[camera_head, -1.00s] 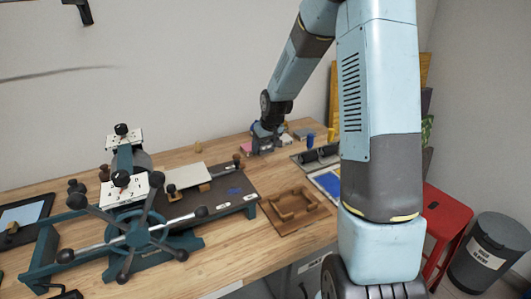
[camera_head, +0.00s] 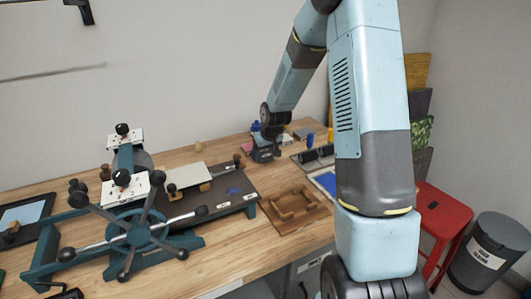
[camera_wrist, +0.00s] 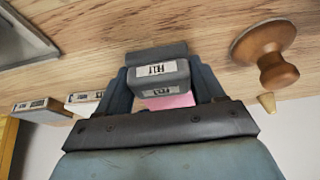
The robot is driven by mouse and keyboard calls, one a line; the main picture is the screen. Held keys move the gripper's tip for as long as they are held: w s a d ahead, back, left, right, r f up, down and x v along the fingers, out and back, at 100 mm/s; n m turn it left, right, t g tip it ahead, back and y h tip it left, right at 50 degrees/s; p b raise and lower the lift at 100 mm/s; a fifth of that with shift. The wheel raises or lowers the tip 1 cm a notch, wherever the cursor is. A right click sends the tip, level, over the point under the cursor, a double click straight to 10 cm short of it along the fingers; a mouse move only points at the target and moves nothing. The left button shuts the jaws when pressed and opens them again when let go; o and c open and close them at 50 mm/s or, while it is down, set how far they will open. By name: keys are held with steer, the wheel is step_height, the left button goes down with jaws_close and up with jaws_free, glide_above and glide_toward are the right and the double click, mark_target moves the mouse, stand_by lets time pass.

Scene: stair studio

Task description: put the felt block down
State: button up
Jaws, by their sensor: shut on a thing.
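The felt block (camera_wrist: 160,71) is grey with white labels reading FELT, shown upside down in the wrist view. My gripper (camera_wrist: 163,88) is shut on it, with one dark finger on each side. In the head view my gripper (camera_head: 264,152) is low over the far part of the wooden workbench (camera_head: 225,262). The block cannot be made out clearly there. I cannot tell whether its underside touches the bench top. A pink thing (camera_wrist: 170,101) shows behind the block, between the fingers.
In the wrist view a wooden knob (camera_wrist: 270,52) stands close beside the gripper, and two labelled blocks (camera_wrist: 85,97) lie on the other side. In the head view a blue cup (camera_head: 310,139) is right of the gripper. A wooden frame (camera_head: 293,208) and a teal press (camera_head: 137,232) are nearer.

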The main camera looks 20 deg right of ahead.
steer(key=shift+s+f, duration=0.35)
steer(key=shift+f, duration=0.2)
steer(key=o, duration=1)
steer(key=shift+s+f, duration=0.1)
steer(key=shift+a, duration=0.1)
steer(key=shift+w+r, duration=0.2)
steer(key=shift+r, duration=0.4)
steer(key=s+a+f+v, duration=0.1)
steer(key=s+v, duration=0.1)
steer(key=v, duration=0.9)
steer(key=s+a+v, duration=0.1)
steer(key=v, duration=1.1)
steer(key=s+r+m, duration=0.1)
steer(key=s+r, duration=0.3)
steer(key=s, duration=0.8)
steer(key=s+d+r+m+t, duration=0.1)
steer(key=s+r, duration=0.3)
steer(key=s, duration=0.9)
steer(key=shift+s+h, duration=0.15)
steer(key=shift+h, duration=0.25)
